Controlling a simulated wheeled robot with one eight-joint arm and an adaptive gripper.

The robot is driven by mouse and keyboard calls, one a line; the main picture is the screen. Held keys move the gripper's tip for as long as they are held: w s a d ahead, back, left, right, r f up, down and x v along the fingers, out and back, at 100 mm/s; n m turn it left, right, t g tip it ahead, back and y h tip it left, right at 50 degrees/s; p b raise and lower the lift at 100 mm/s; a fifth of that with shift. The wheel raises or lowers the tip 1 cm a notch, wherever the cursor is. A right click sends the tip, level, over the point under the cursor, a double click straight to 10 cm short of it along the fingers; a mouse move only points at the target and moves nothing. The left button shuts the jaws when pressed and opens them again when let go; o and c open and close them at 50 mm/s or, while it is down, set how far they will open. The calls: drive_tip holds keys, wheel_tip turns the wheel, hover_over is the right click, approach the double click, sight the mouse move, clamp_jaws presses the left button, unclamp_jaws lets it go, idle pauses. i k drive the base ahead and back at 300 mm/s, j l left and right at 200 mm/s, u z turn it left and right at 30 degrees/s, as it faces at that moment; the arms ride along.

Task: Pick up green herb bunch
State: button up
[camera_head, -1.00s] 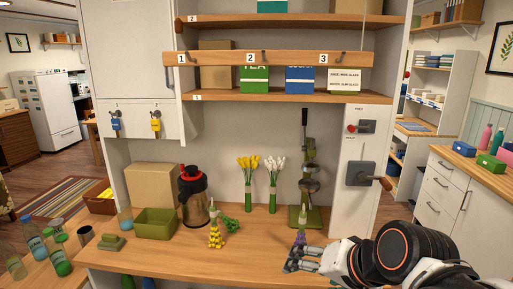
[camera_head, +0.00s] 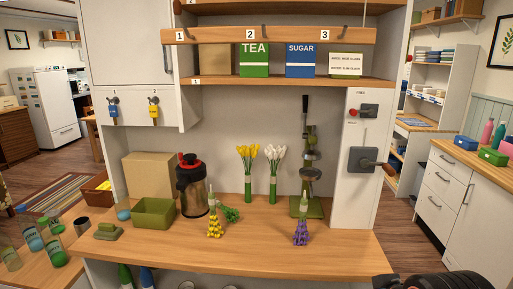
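The green herb bunch (camera_head: 230,214) is on the wooden counter, just behind and right of a bunch of yellow flowers (camera_head: 215,228). It is small in the head view, and its left end is partly hidden by the yellow bunch. A purple flower bunch (camera_head: 301,234) is farther right, near the front of the counter. My gripper is out of view; only a dark part of my arm shows at the bottom right corner.
A dark flask (camera_head: 192,190) and an olive bin (camera_head: 153,213) stand left of the herbs. Vases of yellow (camera_head: 248,185) and white flowers (camera_head: 273,185) stand behind, with a green-based press (camera_head: 307,205) to the right. The counter front (camera_head: 255,255) is clear.

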sight(229, 213)
drive_tip(key=i+u, duration=0.45)
drive_tip(key=i+l+u, duration=0.25)
drive_tip(key=i+u, duration=0.2)
drive_tip(key=i+l+u, duration=0.3)
drive_tip(key=u, duration=0.15)
